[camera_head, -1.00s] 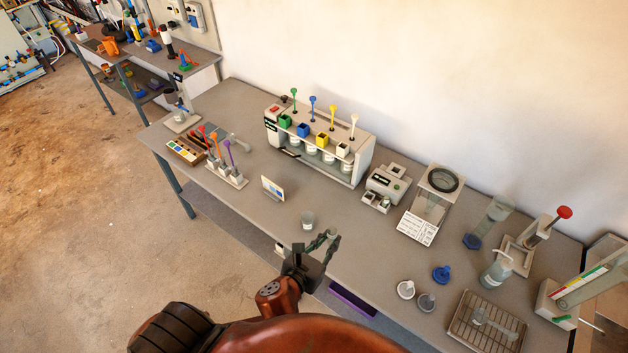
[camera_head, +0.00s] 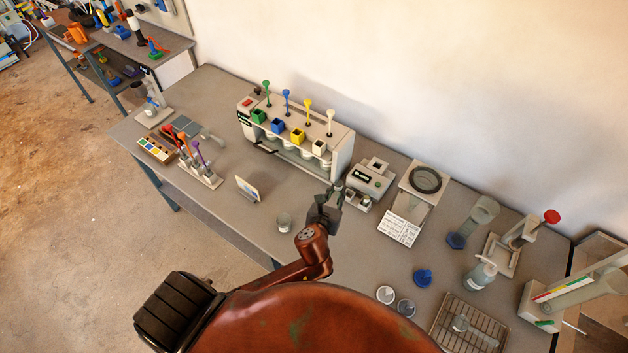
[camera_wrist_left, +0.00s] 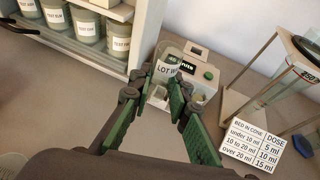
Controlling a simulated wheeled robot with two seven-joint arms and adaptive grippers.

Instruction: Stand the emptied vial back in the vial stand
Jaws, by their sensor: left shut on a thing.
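My left gripper (camera_head: 337,189) reaches over the bench, in front of the small white instrument (camera_head: 371,177). In the left wrist view its green-padded fingers (camera_wrist_left: 166,88) are shut on the vial, of which a white label reading "LOT" (camera_wrist_left: 165,71) shows between the fingertips. The rest of the vial is mostly hidden, and its contents cannot be told. A low white block with dark parts (camera_head: 357,199), seemingly the vial stand, is just beyond the fingertips, at the instrument's front. The fingers partly cover it in the wrist view. My right gripper is not in view.
A white rack with labelled jars (camera_head: 300,140) stands left of the instrument. A clear cup (camera_head: 284,222) and a small upright card (camera_head: 247,189) are nearer.

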